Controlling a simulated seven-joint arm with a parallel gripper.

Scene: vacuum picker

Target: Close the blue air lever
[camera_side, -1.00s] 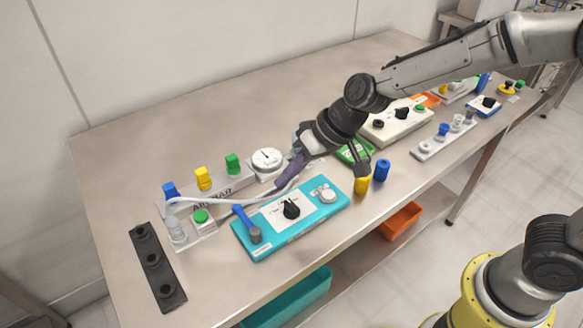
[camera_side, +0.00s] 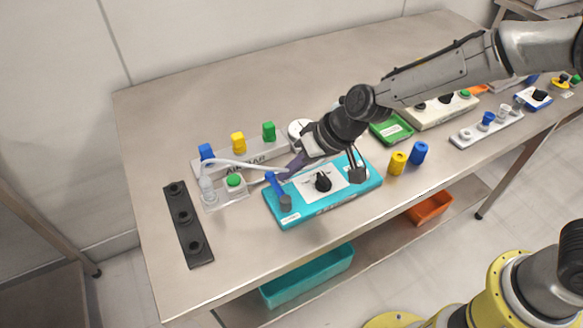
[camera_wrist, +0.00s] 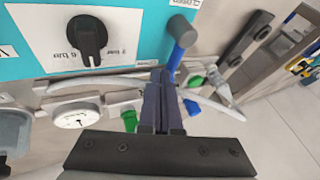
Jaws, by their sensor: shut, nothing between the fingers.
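The air bar (camera_side: 243,160) carries upright blue (camera_side: 206,152), yellow (camera_side: 238,142) and green (camera_side: 268,131) levers in the side view. The blue one stands at the left end. My gripper (camera_side: 284,173) is shut and empty, its dark purple fingers in front of the bar's right part, near the top of a blue wand with a grey end (camera_side: 275,187) on the teal box. Whether they touch cannot be told. In the wrist view, the fingers (camera_wrist: 160,75) lie beside the wand (camera_wrist: 178,45).
The teal box (camera_side: 300,213) with a black dial (camera_side: 323,182) lies in front of the bar. A pale hose (camera_side: 240,165) crosses before the bar. A green-button block (camera_side: 233,183) and black rack (camera_side: 186,222) lie left. The rear bench is clear.

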